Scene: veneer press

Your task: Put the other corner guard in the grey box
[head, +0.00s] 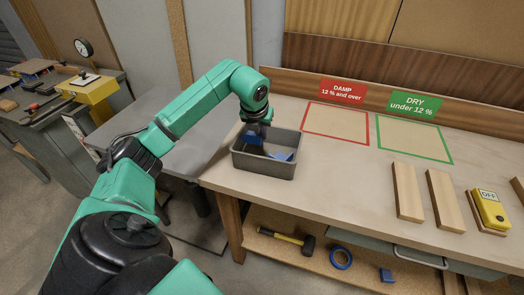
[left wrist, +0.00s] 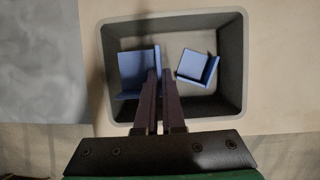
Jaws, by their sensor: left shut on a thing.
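The grey box (head: 240,160) stands at the left end of the workbench. My left gripper (head: 257,131) points down over it and is shut on a blue corner guard (head: 250,139). In the left wrist view, this held corner guard (left wrist: 132,72) is over the left part of the box (left wrist: 236,60); I cannot tell whether it touches the floor. A second blue corner guard (head: 281,156) lies inside the box, and it shows right of the fingers in the left wrist view (left wrist: 195,67). My right gripper is out of view.
Red DAMP (head: 336,122) and green DRY (head: 414,138) squares lie right of the box, both empty. Wooden strips (head: 407,192) and a yellow meter (head: 490,208) are further right. A mallet (head: 290,240), blue tape (head: 341,258) and a small blue piece (head: 386,275) are on the lower shelf.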

